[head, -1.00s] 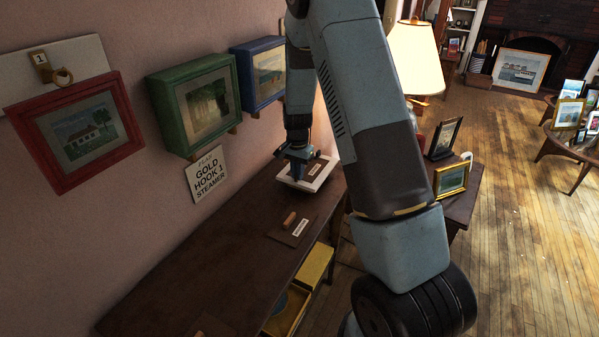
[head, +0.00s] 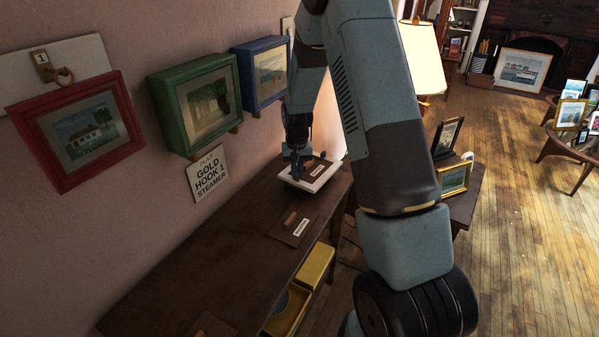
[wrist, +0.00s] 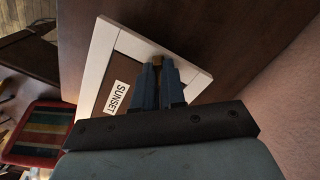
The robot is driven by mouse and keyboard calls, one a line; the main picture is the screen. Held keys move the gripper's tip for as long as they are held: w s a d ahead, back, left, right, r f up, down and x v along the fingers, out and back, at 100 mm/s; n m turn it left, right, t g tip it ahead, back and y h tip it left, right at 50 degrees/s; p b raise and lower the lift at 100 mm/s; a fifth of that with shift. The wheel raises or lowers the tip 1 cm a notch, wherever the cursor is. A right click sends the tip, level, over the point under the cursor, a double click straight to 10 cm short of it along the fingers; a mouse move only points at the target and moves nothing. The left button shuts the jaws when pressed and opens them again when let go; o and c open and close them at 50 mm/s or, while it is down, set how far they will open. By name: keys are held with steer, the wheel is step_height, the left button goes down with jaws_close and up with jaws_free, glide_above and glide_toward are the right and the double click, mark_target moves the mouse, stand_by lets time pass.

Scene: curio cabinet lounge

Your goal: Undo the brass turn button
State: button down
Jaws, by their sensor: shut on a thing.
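A small brass-brown piece, which looks like the turn button (wrist: 158,59), sits between my fingertips in the wrist view. It is mostly covered by the fingers, so its angle is unclear. My gripper (wrist: 160,68) points down and is shut on it. The button is at the edge of a white frame (wrist: 100,50) with a brown back and a label reading SUNSET (wrist: 117,98). In the head view the frame (head: 322,181) lies on the dark sideboard, with my gripper (head: 297,174) over its left side.
The dark sideboard (head: 190,268) also holds a brown panel (head: 284,234) with a label. Red (head: 38,150), green (head: 163,110) and blue (head: 245,72) frames hang on the wall at left. A lamp (head: 418,60) and small frames stand beyond my arm.

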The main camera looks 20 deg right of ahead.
steer(key=n, duration=0.5)
steer(key=shift+a+n, duration=0.1)
steer(key=shift+n, duration=0.2)
steer(key=n, duration=0.5)
steer(key=shift+s+a, duration=0.1)
steer(key=shift+a, duration=0.05)
steer(key=shift+n, duration=0.4)
steer(key=c, duration=1.2)
jaws_free()
steer(key=shift+r, duration=0.2)
step_height(320, 180, up, 13)
steer(key=shift+r, duration=0.2)
